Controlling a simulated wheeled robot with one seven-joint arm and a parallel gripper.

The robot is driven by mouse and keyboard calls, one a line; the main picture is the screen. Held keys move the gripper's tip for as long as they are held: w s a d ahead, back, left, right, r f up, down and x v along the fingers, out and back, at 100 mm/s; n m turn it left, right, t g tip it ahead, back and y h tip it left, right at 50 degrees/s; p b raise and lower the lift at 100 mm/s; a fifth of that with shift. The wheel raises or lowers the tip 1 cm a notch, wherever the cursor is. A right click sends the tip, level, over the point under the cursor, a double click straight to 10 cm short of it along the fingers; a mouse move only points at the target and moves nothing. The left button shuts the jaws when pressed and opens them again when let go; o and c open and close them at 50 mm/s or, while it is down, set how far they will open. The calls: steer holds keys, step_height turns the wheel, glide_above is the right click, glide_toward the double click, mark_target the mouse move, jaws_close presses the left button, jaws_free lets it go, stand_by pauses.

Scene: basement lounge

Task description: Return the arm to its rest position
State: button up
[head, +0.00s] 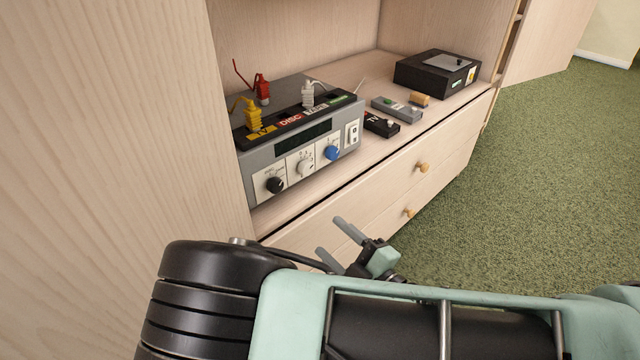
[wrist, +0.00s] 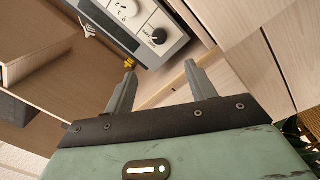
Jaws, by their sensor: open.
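My gripper (head: 338,244) is open and empty in the head view, in front of the cabinet drawers and below the shelf. In the wrist view my gripper (wrist: 160,87) shows two grey fingers spread apart with nothing between them. My green and black arm crosses the bottom of the head view and hides the floor there. The gripper is apart from the grey device (head: 322,165) on the shelf; part of that device also shows at the top of the wrist view (wrist: 165,52).
Red (head: 262,90), yellow (head: 253,116) and white (head: 308,96) plugs stand on the device. Remotes (head: 396,109) and a black box (head: 437,72) lie right of it. Drawer knobs (head: 422,167) stick out. A wooden panel (head: 110,130) stands close at left. Green carpet (head: 560,180) is clear at right.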

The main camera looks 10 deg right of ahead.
step_height(320, 180, down, 4)
steer(key=w+d+m+g+h, duration=0.2)
steer(key=m+g+h, duration=0.1)
steer(key=m+h, duration=0.5)
steer(key=s+a+r+m+g+y, duration=0.1)
steer(key=s+a+r+m+g, duration=0.3)
steer(key=s+g, duration=0.3)
steer(key=s+d+r+n+g+h, duration=0.1)
steer(key=s+d+r+g, duration=0.2)
steer(key=s+r, duration=0.3)
steer(key=s+d+r+n+g+h, duration=0.1)
steer(key=s+d+r+g, duration=0.3)
steer(key=r, duration=0.5)
step_height(320, 180, up, 26)
steer(key=t+p, duration=0.1)
steer(key=p, duration=2.5)
steer(key=shift+s+a+f, duration=0.15)
steer(key=shift+s+a, duration=0.05)
steer(key=shift+s, duration=0.1)
